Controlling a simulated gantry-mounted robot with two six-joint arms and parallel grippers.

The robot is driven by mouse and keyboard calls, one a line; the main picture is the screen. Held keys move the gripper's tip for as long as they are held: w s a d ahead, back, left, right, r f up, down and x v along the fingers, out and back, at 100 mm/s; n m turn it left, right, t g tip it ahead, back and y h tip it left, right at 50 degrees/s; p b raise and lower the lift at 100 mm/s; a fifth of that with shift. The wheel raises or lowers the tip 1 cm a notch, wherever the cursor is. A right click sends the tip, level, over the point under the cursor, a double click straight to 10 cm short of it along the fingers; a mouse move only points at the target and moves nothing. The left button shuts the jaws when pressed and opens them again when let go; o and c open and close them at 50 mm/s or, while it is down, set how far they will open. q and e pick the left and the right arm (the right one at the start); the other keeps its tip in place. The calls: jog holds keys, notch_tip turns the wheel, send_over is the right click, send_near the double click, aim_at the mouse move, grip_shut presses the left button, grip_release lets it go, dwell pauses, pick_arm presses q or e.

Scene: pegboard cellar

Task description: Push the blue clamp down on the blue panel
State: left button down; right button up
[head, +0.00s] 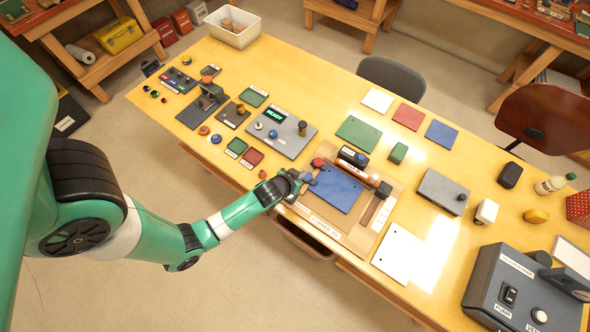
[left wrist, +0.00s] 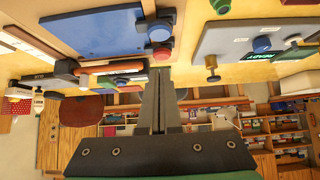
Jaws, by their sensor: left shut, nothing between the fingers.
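The blue panel (head: 337,188) lies flat on a brown board (head: 327,223); it also fills the upper left of the left wrist view (left wrist: 85,33). In the head view the red knob (head: 317,162) shows at the panel's left corner; the blue knob is largely hidden by my gripper. My left gripper (head: 304,178) is shut and empty at the panel's left edge (left wrist: 160,72). I cannot tell whether it touches the clamp. My right gripper is not in view.
A black-handled clamp (head: 384,189) stands at the panel's right side. A grey READY console (head: 283,133) is close on the left. A grey box (head: 442,190) and white sheet (head: 398,252) lie to the right.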

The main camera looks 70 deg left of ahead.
pick_arm(q)
jog(key=v, duration=0.5)
jog(key=shift+s+d+r+p, duration=0.15)
jog(key=shift+r+p, duration=0.15)
dwell(0.4)
jog(key=w+d+r+m+t+p, duration=0.1)
jog(key=w+d+r+t+p, duration=0.15)
jog(key=w+r, duration=0.7)
jog(key=w+d+r+t+p, duration=0.15)
jog(key=w+r+t, duration=0.3)
jog(key=r, duration=1.05)
jog(key=w+d+r+m+t+p, duration=0.1)
jog(key=w+d+r+t+p, duration=0.1)
jog(key=w+r, duration=0.85)
jog(key=s+d+r+m+t+h+p, duration=0.15)
jog(key=d+r+t, duration=0.25)
jog(key=r, duration=1.2)
jog(key=s+d+r+t+h+p, duration=0.1)
jog(key=s+d+r+t+h, duration=0.2)
jog(key=r, duration=1.2)
jog(key=s+d+r+m+t+h, duration=0.3)
jog(key=s+r, duration=0.6)
jog(key=r, duration=0.4)
jog(key=shift+s+d+r+m+t, duration=0.35)
jog(key=shift+d+m+t, duration=0.35)
jog(key=shift+d+m, duration=0.35)
